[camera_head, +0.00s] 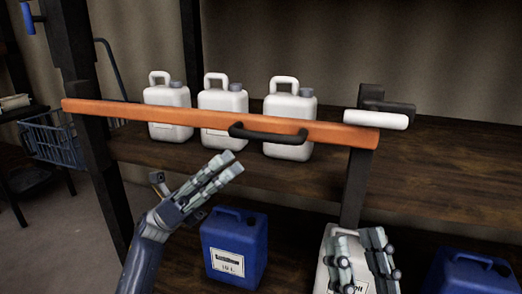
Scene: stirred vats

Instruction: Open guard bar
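The orange guard bar (170,115) runs across the front of the upper shelf, in front of the white canisters. A black handle (270,133) is fixed on its front, right of its middle. A white cylindrical piece (376,120) sits by a dark bracket (385,103) at the bar's right end. My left gripper (235,164) is below and left of the handle, apart from it and empty; its two fingers lie close together in view. My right gripper (360,234) is low at the right, fingers up and apart, in front of a white canister.
Three white canisters (167,108) (222,111) (290,117) stand behind the bar. On the lower shelf are a blue canister (234,248), a partly hidden white canister (325,258) and another blue one (470,272). A dark post (357,185) stands below the bar's right end. A blue basket (55,143) is at left.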

